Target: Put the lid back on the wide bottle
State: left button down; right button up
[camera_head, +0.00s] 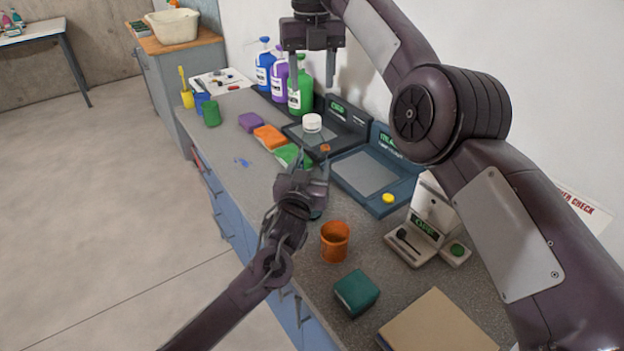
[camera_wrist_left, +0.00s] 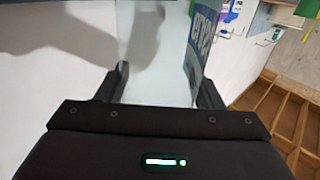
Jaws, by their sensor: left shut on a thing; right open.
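My left gripper (camera_head: 316,172) is over the middle of the counter. In the left wrist view, its fingers (camera_wrist_left: 160,88) are shut on a pale, see-through, glass-like bottle (camera_wrist_left: 150,60); its full shape is cut off. In the head view a small brown-orange top (camera_head: 325,148) shows just beyond these fingers. I cannot tell whether it belongs to the held bottle. A small yellow disc (camera_head: 388,198), perhaps a lid, lies at the front corner of the blue tray. A white-topped jar (camera_head: 312,122) stands on the black tray. My right gripper (camera_head: 312,65) is open, empty and pointing down above the back bottles.
Blue, purple and green bottles (camera_head: 301,92) stand along the wall. The blue tray (camera_head: 352,190) is right of my left gripper. Sponges (camera_head: 270,137) lie left. Counter around the mug is partly free.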

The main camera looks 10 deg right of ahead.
aim_at(312, 118)
jog(key=shift+f, duration=0.1)
jog(key=shift+f, duration=3.95)
jog(key=c, duration=1)
jog(key=m, duration=0.3)
jog(key=shift+m, duration=0.3)
jog(key=m, duration=1.2)
jog(key=shift+m, duration=0.4)
